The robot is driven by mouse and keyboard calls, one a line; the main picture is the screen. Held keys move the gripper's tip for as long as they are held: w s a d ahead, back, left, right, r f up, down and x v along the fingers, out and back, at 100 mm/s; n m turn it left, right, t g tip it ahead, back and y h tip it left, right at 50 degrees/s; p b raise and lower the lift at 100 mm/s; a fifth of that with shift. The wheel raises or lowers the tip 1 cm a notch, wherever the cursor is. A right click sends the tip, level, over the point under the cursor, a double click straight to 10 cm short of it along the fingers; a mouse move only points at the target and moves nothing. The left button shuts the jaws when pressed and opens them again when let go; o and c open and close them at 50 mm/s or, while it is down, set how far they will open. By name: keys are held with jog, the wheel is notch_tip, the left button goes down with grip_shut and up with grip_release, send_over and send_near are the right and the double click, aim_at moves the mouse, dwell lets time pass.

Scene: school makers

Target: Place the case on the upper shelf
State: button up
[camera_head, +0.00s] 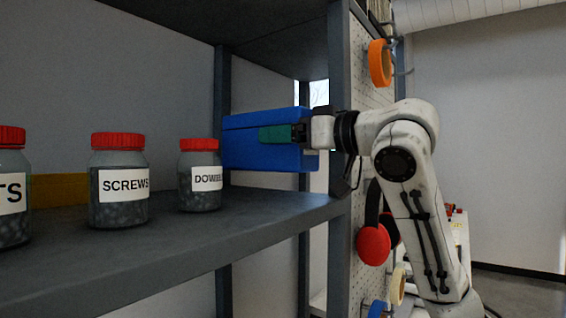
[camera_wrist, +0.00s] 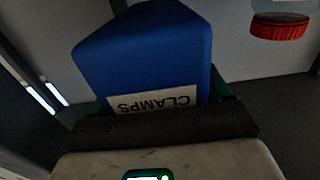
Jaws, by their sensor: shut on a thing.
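The blue case (camera_head: 258,158) is in the middle of the head view, held level by its right end. In the wrist view the case (camera_wrist: 150,50) carries a white label reading CLAMPS, upside down. My gripper (camera_head: 278,134) is shut on it, with a green finger along its near side; the gripper also shows in the wrist view (camera_wrist: 162,108). The shelf board (camera_head: 250,215) lies below the case, and the case appears a little above its surface. Whether the case's underside touches anything cannot be told.
A DOWELS jar (camera_head: 200,195) stands close left of the case, with a SCREWS jar (camera_head: 118,200) and another jar (camera_head: 12,200) further left. A shelf board (camera_head: 285,40) is overhead. A post (camera_head: 340,70) and pegboard with hanging tools stand at the right.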

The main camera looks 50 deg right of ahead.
aim_at(283, 165)
jog(key=shift+w+d+f, duration=0.25)
jog(key=shift+w+f, duration=0.25)
jog(key=shift+f, duration=0.15)
jog(key=f, duration=0.3)
jog(key=shift+w+d, duration=0.2)
jog(key=shift+a+f, duration=0.1)
jog(key=shift+f, duration=0.2)
jog(key=shift+f, duration=0.15)
jog(key=o, duration=1.4)
jog(key=shift+c, duration=0.2)
